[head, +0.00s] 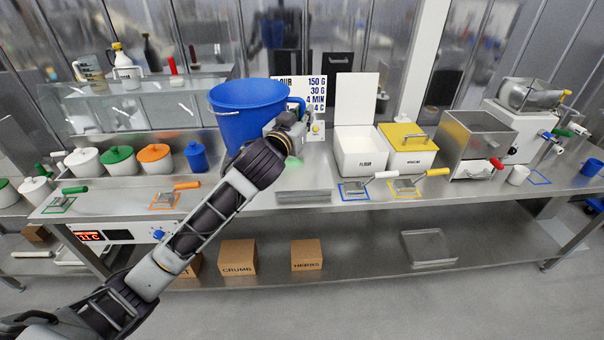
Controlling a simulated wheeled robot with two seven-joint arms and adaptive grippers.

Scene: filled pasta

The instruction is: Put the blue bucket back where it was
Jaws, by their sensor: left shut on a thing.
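The blue bucket (240,112) is upright at the left-centre of the head view, with its open top showing. My left gripper (297,114) is at its right side, by the blue handle, and is shut on it. The bucket appears held above the steel counter (310,172), though my arm covers its lower right part and I cannot see its base clearly. It partly covers the recipe sign behind it. My right gripper is not in view.
Lidded canisters (118,160) stand to the left, with a small blue canister (197,158) below the bucket. The flour bin (360,152), yellow-lidded bin (408,158) and machines stand to the right. A blue outline (540,177) on the counter at far right is empty.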

